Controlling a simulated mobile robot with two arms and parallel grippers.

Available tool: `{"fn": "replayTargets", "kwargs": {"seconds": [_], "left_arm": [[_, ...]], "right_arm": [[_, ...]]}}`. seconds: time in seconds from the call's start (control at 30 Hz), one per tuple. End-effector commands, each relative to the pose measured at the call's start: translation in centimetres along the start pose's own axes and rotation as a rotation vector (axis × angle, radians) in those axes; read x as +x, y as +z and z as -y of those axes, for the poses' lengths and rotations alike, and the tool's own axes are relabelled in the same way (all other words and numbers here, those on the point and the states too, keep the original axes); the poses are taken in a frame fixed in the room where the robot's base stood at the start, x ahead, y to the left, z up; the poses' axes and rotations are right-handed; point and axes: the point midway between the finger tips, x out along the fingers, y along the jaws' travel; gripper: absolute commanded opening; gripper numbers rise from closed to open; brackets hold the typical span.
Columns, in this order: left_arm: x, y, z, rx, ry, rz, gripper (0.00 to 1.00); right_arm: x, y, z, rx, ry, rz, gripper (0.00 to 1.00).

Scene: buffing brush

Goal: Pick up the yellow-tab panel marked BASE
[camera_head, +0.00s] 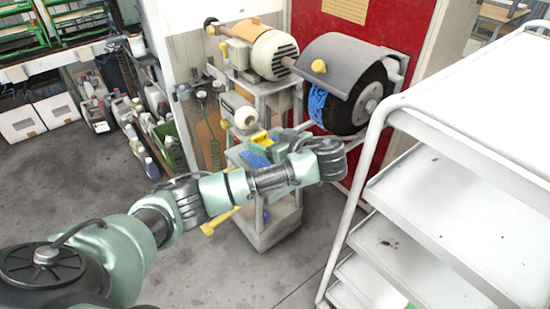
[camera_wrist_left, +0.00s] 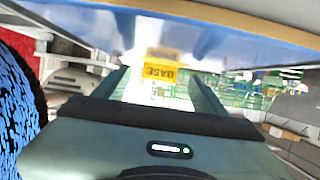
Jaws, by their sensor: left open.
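The yellow tab marked BASE (camera_wrist_left: 159,72) shows in the left wrist view, its lettering upside down, between and beyond the tips of my left gripper's fingers. My left gripper (camera_wrist_left: 160,88) is open with nothing seen between its fingers. In the head view, my left arm reaches from the lower left to the cart below the grinder, and its wrist hides part of the cart top. A small yellow piece (camera_head: 261,139) lies there beside blue and green pieces; its lettering cannot be read. The rest of the panel cannot be made out. My right gripper is not in view.
The motor (camera_head: 268,55) and the buffing wheel with its grey hood (camera_head: 340,60) stand above and behind the cart (camera_head: 270,232). A white shelf rack (camera_head: 465,95) stands close on the right. Bottles and a green crate (camera_head: 170,148) are at the left. Grey floor is open in front.

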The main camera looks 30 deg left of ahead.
Motion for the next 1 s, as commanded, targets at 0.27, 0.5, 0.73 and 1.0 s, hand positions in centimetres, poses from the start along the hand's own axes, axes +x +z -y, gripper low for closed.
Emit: {"fn": "replayTargets", "kwargs": {"seconds": [0.27,0.5,0.73,1.0], "left_arm": [[3.0,-0.1,0.0,0.001,-0.001,0.0,0.71],[3.0,0.0,0.0,0.001,0.0,0.001,0.63],[3.0,0.0,0.0,0.0,0.0,0.0,0.03],[3.0,-0.1,0.0,0.0,0.001,0.0,0.03]], "right_arm": [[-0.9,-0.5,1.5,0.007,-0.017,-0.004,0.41],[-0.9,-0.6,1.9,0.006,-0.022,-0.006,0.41],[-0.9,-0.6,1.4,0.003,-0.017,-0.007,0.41],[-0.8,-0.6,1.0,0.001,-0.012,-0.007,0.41]]}}
